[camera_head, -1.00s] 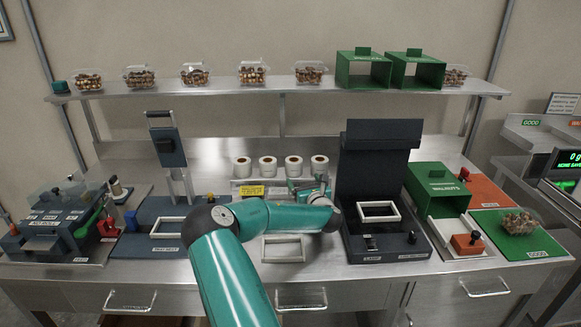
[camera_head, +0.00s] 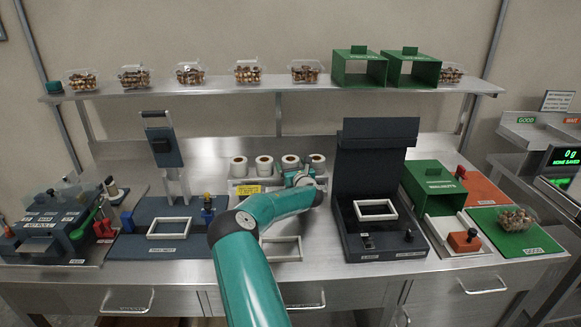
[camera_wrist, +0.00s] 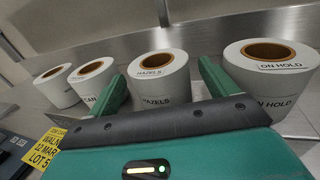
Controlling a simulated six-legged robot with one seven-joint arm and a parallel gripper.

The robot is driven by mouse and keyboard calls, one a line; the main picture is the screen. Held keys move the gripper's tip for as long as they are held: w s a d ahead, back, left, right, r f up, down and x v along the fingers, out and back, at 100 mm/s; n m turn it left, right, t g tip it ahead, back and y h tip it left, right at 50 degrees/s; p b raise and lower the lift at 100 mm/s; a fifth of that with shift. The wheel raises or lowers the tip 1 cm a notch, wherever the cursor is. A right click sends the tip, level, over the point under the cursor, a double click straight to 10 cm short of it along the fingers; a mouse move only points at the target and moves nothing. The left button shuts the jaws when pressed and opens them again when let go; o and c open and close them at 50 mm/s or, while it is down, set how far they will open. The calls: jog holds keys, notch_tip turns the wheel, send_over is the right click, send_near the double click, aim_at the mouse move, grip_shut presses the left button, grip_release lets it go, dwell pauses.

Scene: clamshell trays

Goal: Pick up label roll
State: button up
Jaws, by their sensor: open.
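White label rolls with brown cores stand in a row at the back of the bench, under the shelf. In the wrist view, the roll marked HAZELS (camera_wrist: 158,82) lies between the two green fingers of my open gripper (camera_wrist: 162,74); I cannot tell how deep it sits between them. The ON HOLD roll (camera_wrist: 265,85) is to its right. A roll with partly hidden lettering (camera_wrist: 95,78) and another roll (camera_wrist: 58,87) are to its left. In the head view, my gripper (camera_head: 300,178) is in front of the two right-hand rolls (camera_head: 290,161) (camera_head: 317,162).
A yellow label marked LOT 5 (camera_wrist: 50,148) is at the left of the wrist view. A dark open-lidded machine (camera_head: 372,190) stands close right of my gripper. A blue station with a white frame (camera_head: 168,228) is to the left. The shelf (camera_head: 270,86) holds nut trays above.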

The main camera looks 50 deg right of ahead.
jog(key=shift+c, duration=0.3)
jog(key=c, duration=1.1)
jog(key=shift+o, duration=0.2)
jog(key=shift+r, duration=0.2)
jog(key=shift+r, duration=0.65)
jog(key=s+a+r, duration=0.8)
jog(key=a+r, duration=0.3)
jog(key=shift+a+r, duration=0.2)
